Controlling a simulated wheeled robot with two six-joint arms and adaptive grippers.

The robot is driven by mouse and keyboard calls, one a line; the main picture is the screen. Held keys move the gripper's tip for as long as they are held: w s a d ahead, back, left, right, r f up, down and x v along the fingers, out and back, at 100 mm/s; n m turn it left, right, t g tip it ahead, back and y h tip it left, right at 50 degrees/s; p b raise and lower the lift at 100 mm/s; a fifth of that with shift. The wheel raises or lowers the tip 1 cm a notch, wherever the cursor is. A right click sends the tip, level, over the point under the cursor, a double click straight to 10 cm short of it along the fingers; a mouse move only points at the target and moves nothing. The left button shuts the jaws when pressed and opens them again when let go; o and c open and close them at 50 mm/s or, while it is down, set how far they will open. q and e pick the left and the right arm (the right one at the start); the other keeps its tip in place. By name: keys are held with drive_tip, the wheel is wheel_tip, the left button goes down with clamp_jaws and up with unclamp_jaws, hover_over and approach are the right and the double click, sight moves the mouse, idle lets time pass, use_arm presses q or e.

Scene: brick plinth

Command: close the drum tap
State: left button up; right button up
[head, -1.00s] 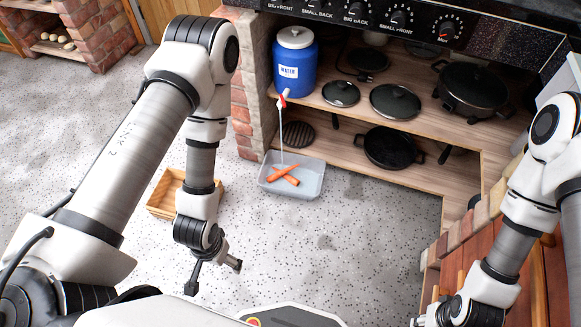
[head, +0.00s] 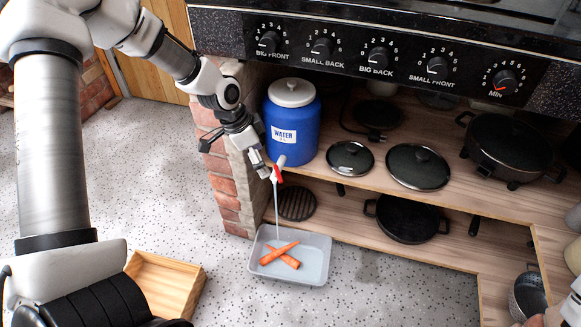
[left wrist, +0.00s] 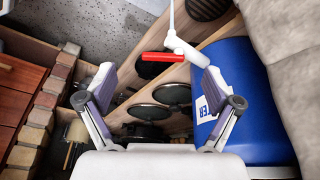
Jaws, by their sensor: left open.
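The blue drum (head: 292,128) with a white lid and a WATER label stands on the upper shelf. Its white tap (head: 281,160) has a red handle (head: 277,174), and a thin water stream (head: 277,210) runs down from it into a grey tray (head: 318,275). My left gripper (head: 236,154) is open and empty, just left of the tap. In the left wrist view the red handle (left wrist: 155,57) and the tap body (left wrist: 185,48) lie ahead of the open fingers (left wrist: 160,86), apart from them. My right gripper is not in view.
A brick pillar (head: 228,190) stands left of the drum. Pan lids (head: 418,167) and pans (head: 408,217) sit on the shelves. A wooden crate (head: 185,275) is on the floor. The oven control panel (head: 375,50) overhangs the shelf.

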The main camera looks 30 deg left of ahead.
sight(278, 172)
use_arm(q)
drive_tip(key=shift+t, duration=0.4)
drive_tip(key=f+b, duration=0.1)
drive_tip(key=w+d+f+b, duration=0.1)
drive_tip(key=b, duration=0.1)
drive_tip(key=w+f+b, duration=0.1)
drive_tip(key=f, duration=0.1)
drive_tip(key=shift+w+d+b, duration=0.15)
drive_tip(key=shift+d+b, duration=0.2)
drive_tip(key=shift+d, duration=0.05)
drive_tip(key=shift+w+d+f+b, duration=0.2)
drive_tip(key=shift+w+f+b, duration=0.1)
drive_tip(key=shift+f, duration=0.15)
drive_tip(key=shift+r, duration=0.1)
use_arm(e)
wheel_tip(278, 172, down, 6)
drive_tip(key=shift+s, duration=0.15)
use_arm(q)
drive_tip(key=shift+s, duration=0.1)
drive_tip(key=c, duration=1.2)
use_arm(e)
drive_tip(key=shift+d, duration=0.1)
